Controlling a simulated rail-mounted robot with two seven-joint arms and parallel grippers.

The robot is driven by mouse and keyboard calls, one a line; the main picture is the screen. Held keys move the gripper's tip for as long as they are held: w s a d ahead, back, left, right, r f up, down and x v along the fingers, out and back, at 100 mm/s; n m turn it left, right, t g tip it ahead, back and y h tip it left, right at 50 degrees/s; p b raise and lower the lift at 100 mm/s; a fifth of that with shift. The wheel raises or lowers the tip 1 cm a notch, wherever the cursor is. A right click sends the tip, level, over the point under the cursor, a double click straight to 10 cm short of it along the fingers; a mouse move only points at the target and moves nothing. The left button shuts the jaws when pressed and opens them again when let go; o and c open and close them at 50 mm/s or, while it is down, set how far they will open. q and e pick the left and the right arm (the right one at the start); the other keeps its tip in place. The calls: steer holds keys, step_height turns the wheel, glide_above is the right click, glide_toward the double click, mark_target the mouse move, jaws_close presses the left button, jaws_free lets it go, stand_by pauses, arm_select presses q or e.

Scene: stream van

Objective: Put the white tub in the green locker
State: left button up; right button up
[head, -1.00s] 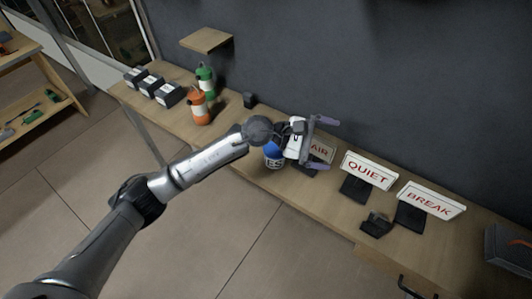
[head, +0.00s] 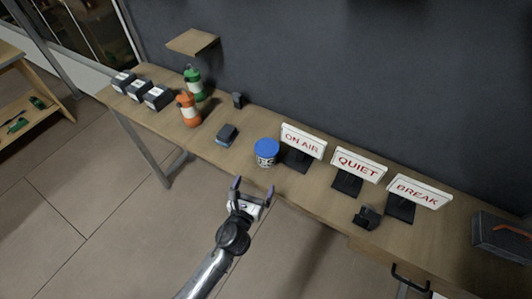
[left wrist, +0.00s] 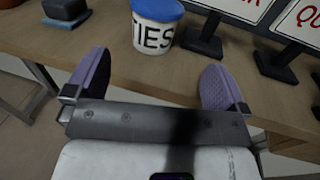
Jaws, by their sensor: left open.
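A white tub with a blue lid (head: 266,152) and dark lettering stands upright on the wooden bench, left of the ON AIR sign. My left gripper (head: 254,189) is open and empty, in front of the bench edge and short of the tub. Its two purple finger pads (left wrist: 155,85) are wide apart, with the tub beyond them and between them. I see no green locker in these views. My right gripper does not show.
ON AIR (head: 303,141), QUIET (head: 358,165) and BREAK (head: 419,191) signs stand right of the tub. A dark block (head: 227,135), an orange bottle (head: 188,110), a green bottle (head: 194,84) and black boxes (head: 158,97) are on the left. A small shelf (head: 192,42) juts from the wall.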

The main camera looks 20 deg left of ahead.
mark_target(263, 157)
arm_select(q)
steer(key=w, duration=0.8)
steer(key=shift+a, duration=0.25)
steer(key=w, duration=0.4)
steer(key=shift+a+r, duration=0.3)
steer(key=shift+w+b, duration=0.3)
steer(key=shift+w, duration=0.35)
steer(key=shift+c, duration=0.5)
steer(key=c, duration=0.9)
